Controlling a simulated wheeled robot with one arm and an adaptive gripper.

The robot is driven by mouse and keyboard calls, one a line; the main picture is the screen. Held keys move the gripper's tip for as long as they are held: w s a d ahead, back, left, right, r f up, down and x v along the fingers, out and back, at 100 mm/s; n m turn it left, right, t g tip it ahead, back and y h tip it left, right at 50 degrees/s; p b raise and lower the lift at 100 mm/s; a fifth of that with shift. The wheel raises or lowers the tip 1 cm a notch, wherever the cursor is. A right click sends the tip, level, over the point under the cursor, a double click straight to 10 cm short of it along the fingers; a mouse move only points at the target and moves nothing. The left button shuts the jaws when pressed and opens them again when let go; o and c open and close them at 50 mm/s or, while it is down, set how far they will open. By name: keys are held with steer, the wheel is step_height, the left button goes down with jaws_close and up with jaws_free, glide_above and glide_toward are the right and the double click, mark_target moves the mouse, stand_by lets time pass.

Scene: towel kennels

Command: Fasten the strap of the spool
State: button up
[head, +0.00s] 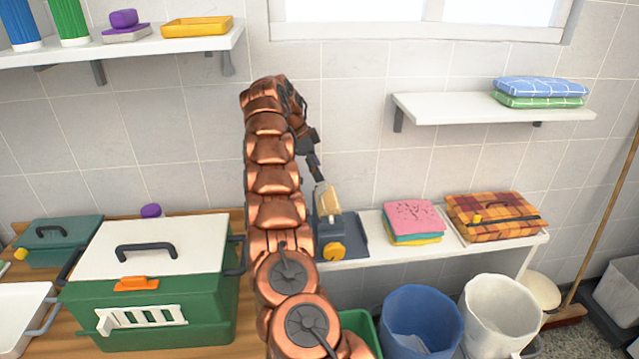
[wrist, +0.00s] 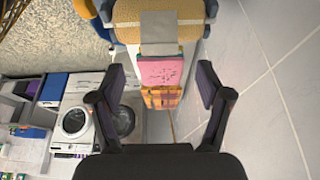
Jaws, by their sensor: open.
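The spool is a tan, rope-like roll (head: 326,196) on a blue-grey stand (head: 350,240) with a yellow knob (head: 332,251), on the low white shelf. In the wrist view the spool (wrist: 127,22) fills the top middle. A grey strap (wrist: 160,33) lies over it, its end hanging toward my gripper; whether it is fastened I cannot tell. My gripper (head: 315,172) is just above the spool in the head view, partly hidden by my arm. In the wrist view my gripper (wrist: 162,88) is open and empty, its fingers wide apart below the strap's end.
Right of the spool are folded pink cloths (head: 413,217) and an orange plaid bundle (head: 492,215). A green carrier (head: 210,305) stands left. A blue bin (head: 422,305) and white bin (head: 500,300) stand below. An upper shelf (head: 450,107) holds folded towels.

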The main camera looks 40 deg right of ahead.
mark_target(325, 185)
steer(key=shift+b+x, duration=0.3)
steer(key=shift+x, duration=2.4)
steer(key=shift+c, duration=0.4)
steer(key=c, duration=1.1)
